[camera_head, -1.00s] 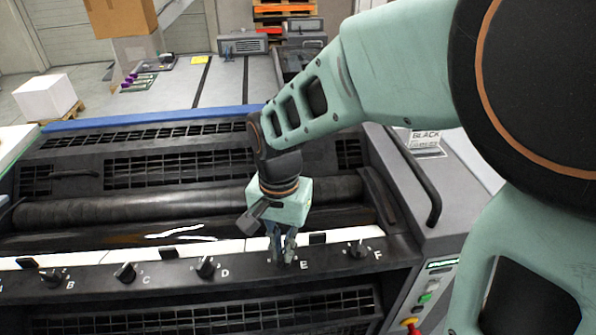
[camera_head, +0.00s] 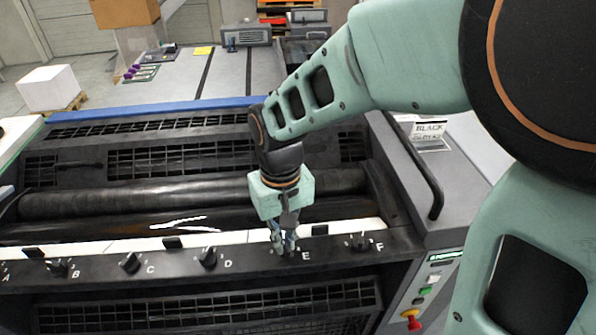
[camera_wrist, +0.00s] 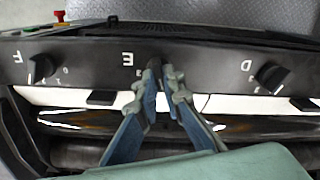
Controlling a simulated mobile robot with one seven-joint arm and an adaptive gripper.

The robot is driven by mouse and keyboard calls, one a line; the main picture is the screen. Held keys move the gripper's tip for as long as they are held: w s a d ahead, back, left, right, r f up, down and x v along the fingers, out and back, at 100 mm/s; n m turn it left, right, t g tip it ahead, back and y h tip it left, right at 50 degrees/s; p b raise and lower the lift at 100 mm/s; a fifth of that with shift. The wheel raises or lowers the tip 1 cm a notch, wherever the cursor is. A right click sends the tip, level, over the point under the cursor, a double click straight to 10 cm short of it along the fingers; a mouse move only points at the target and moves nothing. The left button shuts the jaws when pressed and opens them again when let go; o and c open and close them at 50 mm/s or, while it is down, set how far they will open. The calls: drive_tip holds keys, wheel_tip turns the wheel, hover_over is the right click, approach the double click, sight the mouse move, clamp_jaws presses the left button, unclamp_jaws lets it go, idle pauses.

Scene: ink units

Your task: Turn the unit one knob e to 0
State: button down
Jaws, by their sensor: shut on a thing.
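The dark control bar (camera_head: 200,270) of the ink unit carries a row of black knobs with white letters. My gripper (camera_head: 283,247) points down at the knob beside the letter E (camera_head: 306,256). In the head view the fingers mostly hide that knob. In the wrist view the black knob e (camera_wrist: 154,64) shows between the fingertips of my gripper (camera_wrist: 160,76), which are shut on it. Its pointer and the small scale marks beside it are mostly covered, so its exact setting cannot be read.
Knob D (camera_head: 208,257) and knob F (camera_head: 360,242) stand on either side, clear of the fingers. Black rollers (camera_head: 130,202) lie behind the bar. A side panel with a red and yellow button (camera_head: 411,318) is at the right.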

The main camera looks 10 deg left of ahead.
drive_tip(key=n+p, duration=0.1)
drive_tip(key=n, duration=0.4)
drive_tip(key=shift+r+n, duration=0.1)
drive_tip(key=shift+n, duration=0.2)
drive_tip(key=n+p, duration=0.2)
drive_tip(key=n, duration=0.3)
drive_tip(key=shift+s+a+n, duration=0.1)
drive_tip(key=shift+n, duration=0.2)
drive_tip(key=c, duration=2.1)
unclamp_jaws()
wheel_tip(320, 180, up, 12)
